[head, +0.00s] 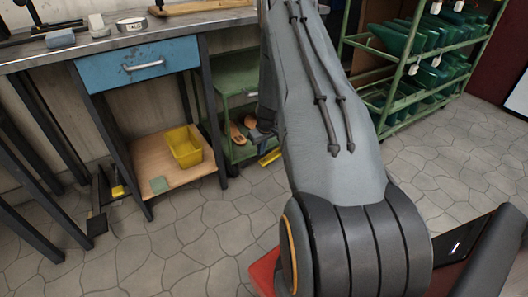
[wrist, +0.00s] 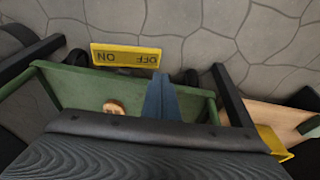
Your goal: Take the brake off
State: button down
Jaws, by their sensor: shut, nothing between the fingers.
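A yellow brake plate (wrist: 126,56) marked ON and OFF shows in the wrist view, its lettering upside down, ON to the left and OFF to the right. It sits low at the edge of a green cart (wrist: 75,92), close to the floor. In the head view the yellow plate (head: 270,157) shows beside my arm, partly hidden. My gripper (wrist: 168,78) is shut and empty, its tips over the cart and near the OFF end of the plate in the picture. I cannot tell whether they touch it.
A brown sandal piece (wrist: 115,107) lies in the cart. A workbench with a blue drawer (head: 115,72) stands left, with a yellow bin (head: 184,146) on its lower shelf (head: 190,173). A green rack (head: 398,88) stands right. The tiled floor in front is clear.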

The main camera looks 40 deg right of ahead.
notch_tip(320, 180, up, 6)
jog(key=s+a+p, duration=0.2)
jog(key=shift+a+r, duration=0.25)
dwell(0.3)
